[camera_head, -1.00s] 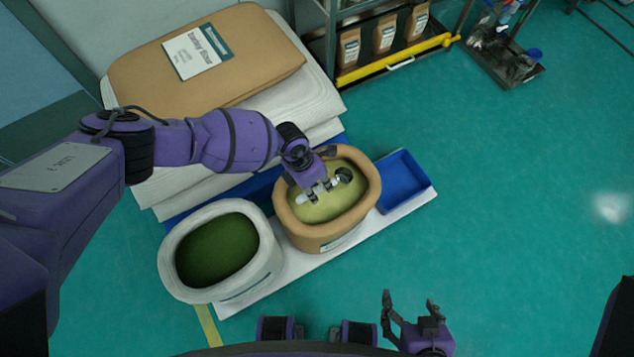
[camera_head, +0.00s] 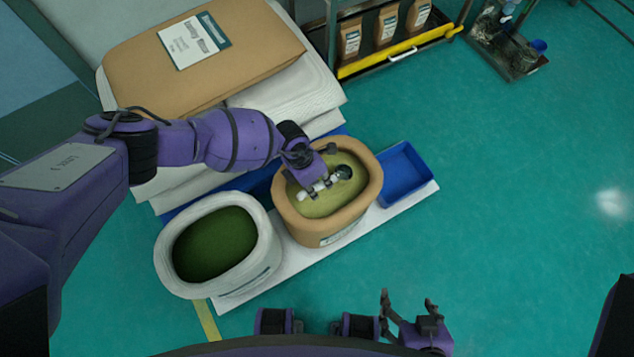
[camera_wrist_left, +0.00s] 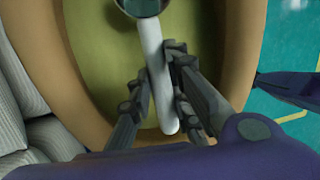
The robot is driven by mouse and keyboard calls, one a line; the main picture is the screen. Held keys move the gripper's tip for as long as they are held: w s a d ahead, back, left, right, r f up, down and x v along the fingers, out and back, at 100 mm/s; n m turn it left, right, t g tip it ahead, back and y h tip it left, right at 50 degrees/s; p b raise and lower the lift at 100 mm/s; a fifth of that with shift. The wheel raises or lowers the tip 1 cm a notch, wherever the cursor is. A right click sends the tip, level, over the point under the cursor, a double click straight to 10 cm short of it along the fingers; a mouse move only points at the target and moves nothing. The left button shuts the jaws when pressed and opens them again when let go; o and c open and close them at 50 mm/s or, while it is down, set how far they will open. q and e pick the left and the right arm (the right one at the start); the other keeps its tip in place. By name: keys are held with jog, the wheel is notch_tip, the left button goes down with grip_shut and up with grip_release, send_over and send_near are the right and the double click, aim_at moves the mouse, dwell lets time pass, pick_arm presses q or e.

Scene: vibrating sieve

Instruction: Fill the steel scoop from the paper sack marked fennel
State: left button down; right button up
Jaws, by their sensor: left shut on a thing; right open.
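The brown paper sack (camera_head: 345,222) stands open, with pale yellow-green contents showing; its front label is too small to read. My left gripper (camera_head: 317,188) is over the sack's mouth and shut on the light handle of the steel scoop (camera_head: 344,172). The left wrist view shows the handle (camera_wrist_left: 156,65) between the fingers (camera_wrist_left: 160,95) and part of the scoop's round bowl (camera_wrist_left: 142,5) at the top edge. What the bowl holds cannot be told. My right gripper (camera_head: 410,310) is open and empty at the bottom of the head view, away from the sacks.
A white sack (camera_head: 172,262) with dark green contents stands left of the brown one. A blue tray (camera_head: 405,180) lies to the right. Stacked full sacks (camera_head: 270,60) are behind. A shelf with several brown bags (camera_head: 387,28) stands at the back. The floor on the right is clear.

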pick_arm(q)
jog(key=shift+f+b, duration=0.35)
jog(key=shift+f, duration=0.15)
dwell(0.8)
jog(key=shift+d, duration=0.15)
jog(key=shift+w+d+b, duration=0.65)
jog(key=shift+w+d, duration=0.4)
jog(key=shift+d, duration=0.25)
jog(key=shift+s+a, duration=0.1)
jog(key=shift+a, duration=0.05)
jog(key=shift+s+a+p, duration=0.75)
jog(key=shift+a+p, duration=0.2)
jog(key=shift+a, duration=0.05)
jog(key=shift+s+a, duration=0.1)
dwell(0.3)
